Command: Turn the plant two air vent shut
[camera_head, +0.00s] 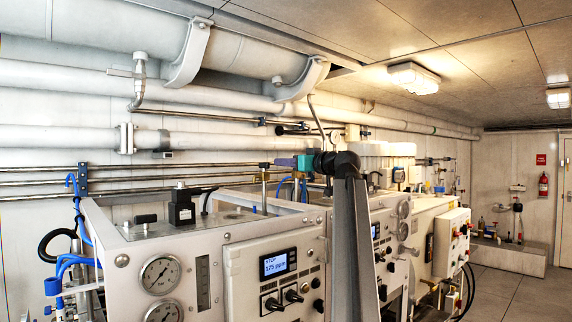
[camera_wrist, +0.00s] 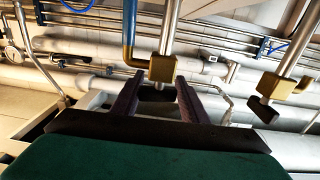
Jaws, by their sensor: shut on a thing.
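A brass valve (camera_wrist: 162,68) on a vertical steel pipe sits just beyond my fingertips in the wrist view. Its short dark handle (camera_wrist: 156,93) lies between the two dark fingers of my gripper (camera_wrist: 157,85), which is shut on it. In the head view my gripper (camera_head: 272,165) is above the white cabinets, at a brass fitting (camera_head: 265,177) on an upright pipe; the grip itself is too small to make out there. No label shows which vent this is.
A second brass valve (camera_wrist: 283,84) with a dark handle (camera_wrist: 264,110) stands to the right in the wrist view. White cabinets with gauges (camera_head: 160,275) and a lit display (camera_head: 274,265) stand below. Large pipes (camera_head: 220,50) run above; floor (camera_head: 520,290) is clear at right.

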